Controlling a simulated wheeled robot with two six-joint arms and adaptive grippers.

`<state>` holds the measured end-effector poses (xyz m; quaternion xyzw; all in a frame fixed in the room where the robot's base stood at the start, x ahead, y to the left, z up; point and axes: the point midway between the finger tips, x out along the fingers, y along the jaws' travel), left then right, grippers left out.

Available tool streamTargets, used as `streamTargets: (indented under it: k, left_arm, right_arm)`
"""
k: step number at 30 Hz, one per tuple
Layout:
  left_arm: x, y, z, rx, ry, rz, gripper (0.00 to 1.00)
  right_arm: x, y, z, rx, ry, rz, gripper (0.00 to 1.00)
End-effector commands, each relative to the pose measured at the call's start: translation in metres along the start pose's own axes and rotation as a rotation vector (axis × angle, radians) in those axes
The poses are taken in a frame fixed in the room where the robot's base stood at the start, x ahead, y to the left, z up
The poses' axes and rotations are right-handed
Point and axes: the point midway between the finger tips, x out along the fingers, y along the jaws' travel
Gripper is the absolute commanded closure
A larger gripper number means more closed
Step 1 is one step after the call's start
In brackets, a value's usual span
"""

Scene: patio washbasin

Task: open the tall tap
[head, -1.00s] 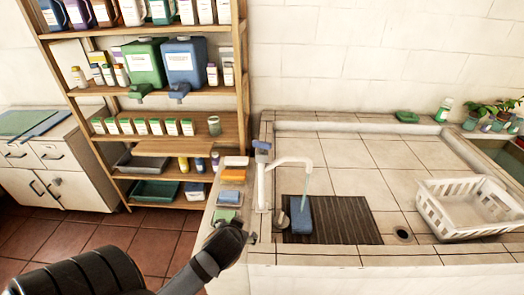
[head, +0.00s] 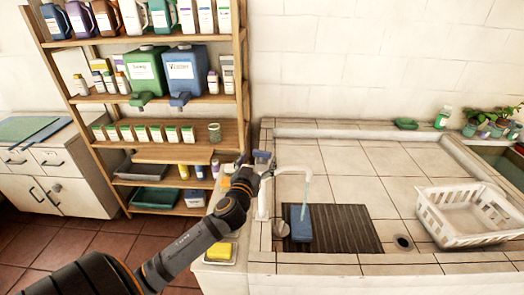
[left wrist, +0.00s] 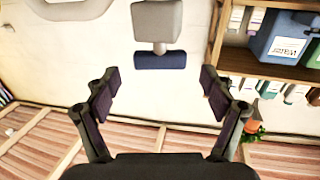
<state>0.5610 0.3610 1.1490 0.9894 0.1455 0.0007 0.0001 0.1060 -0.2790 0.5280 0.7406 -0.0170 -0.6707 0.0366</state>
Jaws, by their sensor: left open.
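The tall tap (head: 286,171) is white and stands at the left end of the tiled basin, its spout curving right. A pale bluish stream, like running water, falls from the spout onto a blue block (head: 301,226). Its blue handle (head: 262,155) is partly hidden by my left gripper (head: 256,163). In the left wrist view the blue handle (left wrist: 160,60) lies just past and between the open fingertips of my left gripper (left wrist: 160,88), apparently touching neither. The white tap part (left wrist: 157,22) shows above it. My right gripper is not in view.
A dark ribbed mat (head: 345,232) lies under the block. A white crate (head: 462,228) stands at the basin's right. Wooden shelves (head: 170,132) with bottles and jugs stand behind my left arm. A yellow item (head: 219,251) lies on the ledge beside my forearm.

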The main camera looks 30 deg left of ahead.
Motion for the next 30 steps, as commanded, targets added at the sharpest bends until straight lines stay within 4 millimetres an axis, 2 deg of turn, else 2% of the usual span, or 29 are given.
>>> streamTargets:
  k: [1, 6, 10, 17, 27, 30]
  left_arm:
    - [0.011, -0.001, -0.005, -0.004, 0.000, -0.003, 0.17]
    - [0.035, 0.000, -0.003, -0.002, -0.001, -0.002, 0.17]
    - [0.042, 0.000, -0.001, 0.000, -0.001, 0.001, 0.17]
    - [0.042, 0.000, 0.000, 0.001, -0.002, 0.001, 0.17]
    - [0.042, 0.000, 0.000, 0.001, -0.002, 0.001, 0.62]
    - [0.042, 0.000, 0.000, 0.000, -0.002, 0.000, 0.72]
  right_arm:
    - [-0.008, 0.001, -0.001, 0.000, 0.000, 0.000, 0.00]
    - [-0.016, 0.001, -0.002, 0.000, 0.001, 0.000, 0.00]
    - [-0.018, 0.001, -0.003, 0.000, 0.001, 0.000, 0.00]
    - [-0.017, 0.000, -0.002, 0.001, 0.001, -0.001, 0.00]
    - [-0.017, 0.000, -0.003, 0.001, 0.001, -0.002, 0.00]
    - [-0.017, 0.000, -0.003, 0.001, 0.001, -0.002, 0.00]
